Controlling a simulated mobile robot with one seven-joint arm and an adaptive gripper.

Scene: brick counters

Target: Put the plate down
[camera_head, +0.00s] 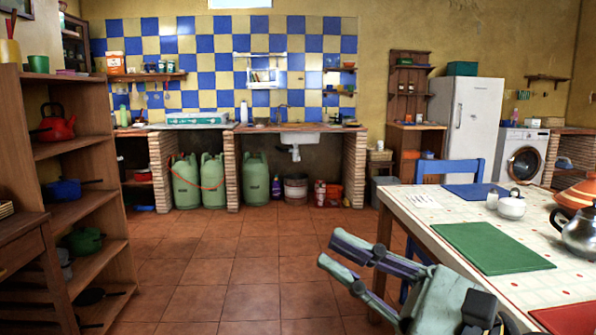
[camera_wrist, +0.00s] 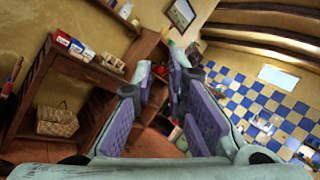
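I see no plate that I can make out in either view. My gripper (camera_head: 335,250) is at the lower right of the head view, over the tiled floor just left of the dining table's near part. Its two fingers are apart with nothing between them. In the wrist view my gripper (camera_wrist: 160,75) shows purple-padded fingers with an empty gap, and the room shows tilted behind them.
The dining table (camera_head: 422,225) on the right bears a green mat (camera_head: 490,248), a blue mat (camera_head: 476,191), a white pot (camera_head: 511,207) and a metal teapot (camera_head: 579,232). A wooden shelf (camera_head: 92,267) stands at left. The tiled floor (camera_head: 228,270) between is clear.

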